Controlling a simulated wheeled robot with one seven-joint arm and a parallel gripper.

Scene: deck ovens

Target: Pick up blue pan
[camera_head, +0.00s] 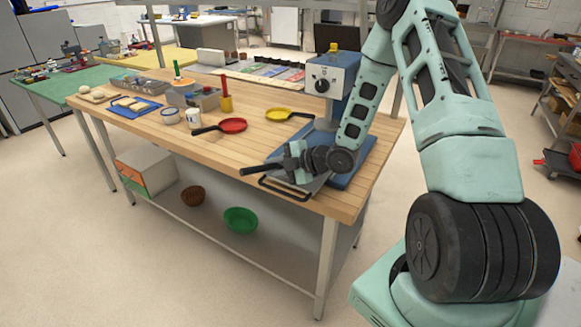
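My gripper (291,163) is low over the front right part of the wooden table, beside a dark handle (260,169) that sticks out to the left. The handle looks like those of the other pans. The pan body it may belong to is hidden behind my gripper and arm, so I cannot tell its colour. A blue flat surface (352,172) shows under and right of my gripper, below the blue-and-white machine. I cannot tell whether the fingers are closed on the handle.
A red pan (233,125) and a yellow pan (278,114) lie farther back on the table. The blue-and-white machine (333,76) stands close behind my arm. A white cup (193,118) and grey bins (194,96) are left. A green bowl (240,220) is on the lower shelf.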

